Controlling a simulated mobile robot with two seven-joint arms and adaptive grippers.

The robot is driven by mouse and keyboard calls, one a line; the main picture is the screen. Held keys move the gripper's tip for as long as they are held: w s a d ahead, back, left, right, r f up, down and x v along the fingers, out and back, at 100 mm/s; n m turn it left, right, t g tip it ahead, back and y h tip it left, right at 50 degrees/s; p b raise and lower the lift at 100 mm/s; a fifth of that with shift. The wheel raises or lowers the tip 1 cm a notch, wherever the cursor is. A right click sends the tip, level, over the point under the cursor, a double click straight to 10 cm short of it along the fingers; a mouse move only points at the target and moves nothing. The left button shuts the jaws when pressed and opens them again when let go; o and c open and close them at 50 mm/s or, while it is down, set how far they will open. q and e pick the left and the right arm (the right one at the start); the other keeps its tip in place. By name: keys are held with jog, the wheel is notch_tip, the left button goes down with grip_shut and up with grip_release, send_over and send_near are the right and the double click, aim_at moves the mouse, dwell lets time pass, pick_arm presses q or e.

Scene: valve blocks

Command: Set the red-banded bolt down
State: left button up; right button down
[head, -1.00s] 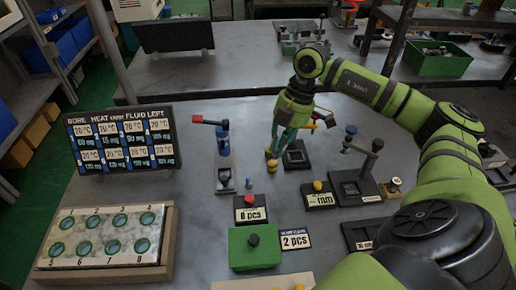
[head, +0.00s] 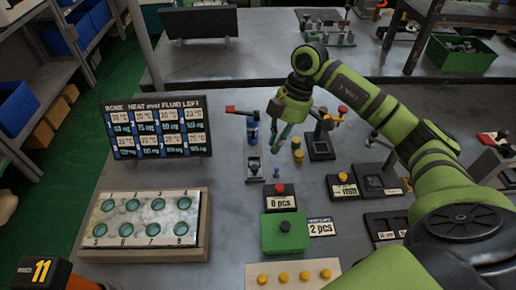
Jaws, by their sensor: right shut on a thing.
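My right gripper (head: 283,137) hangs over the middle of the bench, its teal fingers pointing down. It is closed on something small. I cannot make out the red band on the bolt, because the fingers cover the held thing and it is small at this distance. The fingertips are left of two yellow pieces (head: 297,156) and right of the blue valve stand with a red handle (head: 252,132). They appear apart from both. My left gripper is not in view.
A panel of numbered green circles (head: 150,220) and a display board (head: 157,130) are at left. A black-based device (head: 321,148) stands right of the gripper.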

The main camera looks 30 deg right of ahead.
jog(key=w+a+f, duration=0.1)
jog(key=w+a, duration=0.1)
jog(key=w+a+f, duration=0.1)
jog(key=w, duration=0.1)
jog(key=shift+a+f+p, duration=0.25)
jog(key=shift+f+p, duration=0.1)
jog(key=shift+w+a+f, duration=0.15)
jog(key=shift+w+f, duration=0.05)
jog(key=shift+f, duration=0.2)
notch_tip(320, 180, down, 3)
jog(key=shift+f+p, duration=0.1)
jog(key=shift+p, duration=0.45)
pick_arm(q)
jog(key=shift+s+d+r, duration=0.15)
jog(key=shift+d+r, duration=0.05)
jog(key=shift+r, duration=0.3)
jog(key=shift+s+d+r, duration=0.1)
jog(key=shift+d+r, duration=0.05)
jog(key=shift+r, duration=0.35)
pick_arm(e)
jog(key=shift+f, duration=0.35)
jog(key=shift+f, duration=0.15)
jog(key=c, duration=1.6)
grip_release()
